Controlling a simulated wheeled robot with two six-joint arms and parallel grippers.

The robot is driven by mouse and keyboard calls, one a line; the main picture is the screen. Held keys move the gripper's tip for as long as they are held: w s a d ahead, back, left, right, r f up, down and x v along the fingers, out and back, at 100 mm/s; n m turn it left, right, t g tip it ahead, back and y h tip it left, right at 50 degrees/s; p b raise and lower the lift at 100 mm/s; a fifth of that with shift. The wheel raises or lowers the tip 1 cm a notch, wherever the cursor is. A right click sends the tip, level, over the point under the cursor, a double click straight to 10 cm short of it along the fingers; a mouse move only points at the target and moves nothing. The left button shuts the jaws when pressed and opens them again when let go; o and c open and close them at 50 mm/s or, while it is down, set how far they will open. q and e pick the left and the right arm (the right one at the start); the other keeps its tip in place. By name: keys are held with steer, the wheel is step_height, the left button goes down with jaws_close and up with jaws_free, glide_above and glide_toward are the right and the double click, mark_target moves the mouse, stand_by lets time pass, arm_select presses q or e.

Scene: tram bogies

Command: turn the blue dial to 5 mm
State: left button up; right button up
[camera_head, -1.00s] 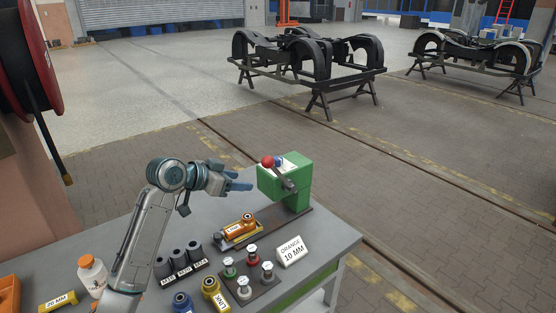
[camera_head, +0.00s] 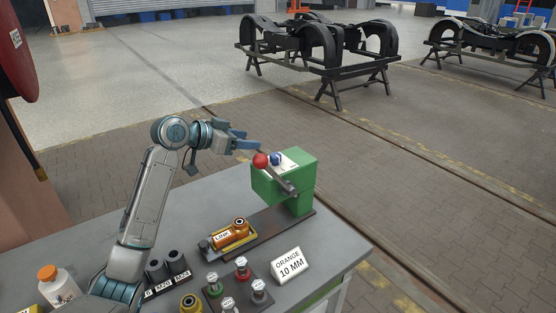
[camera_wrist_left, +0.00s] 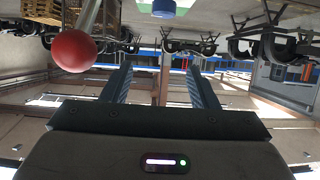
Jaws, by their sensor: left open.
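The blue dial (camera_head: 277,158) sits on the white top plate of a green machine (camera_head: 284,186), beside a red ball (camera_head: 260,160) on a lever. Its scale is too small to read. My left gripper (camera_head: 246,140) is open and empty, above and left of the red ball, apart from the dial. In the left wrist view the open fingers (camera_wrist_left: 160,88) point ahead with nothing between them. The dial (camera_wrist_left: 164,8) shows at the top edge, partly cut off, and the red ball (camera_wrist_left: 73,50) is at upper left. My right gripper is not in view.
An orange link part (camera_head: 231,236) lies in a holder before the machine. A card (camera_head: 290,265) reads "ORANGE 10 MM". Several knobbed pieces stand on a dark plate (camera_head: 258,308). A white bottle (camera_head: 58,288) stands at left.

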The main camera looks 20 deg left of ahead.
mark_target(275, 155)
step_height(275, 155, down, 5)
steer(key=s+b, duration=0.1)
steer(key=b, duration=0.3)
arm_select(q)
steer(key=w+d+f+p, duration=0.1)
steer(key=w+f, duration=0.1)
steer(key=w+d+f+p, duration=0.1)
steer(key=w+d+f, duration=0.1)
steer(key=w+f, duration=0.1)
steer(key=w+d+f+p, duration=0.2)
steer(key=f, duration=0.1)
steer(key=shift+w+d+f, duration=0.1)
steer(key=shift+w+d, duration=0.05)
steer(key=shift+d, duration=0.1)
steer(key=shift+w+d+f, duration=0.35)
steer(key=shift+w+f, duration=0.05)
steer(key=shift+w, duration=0.05)
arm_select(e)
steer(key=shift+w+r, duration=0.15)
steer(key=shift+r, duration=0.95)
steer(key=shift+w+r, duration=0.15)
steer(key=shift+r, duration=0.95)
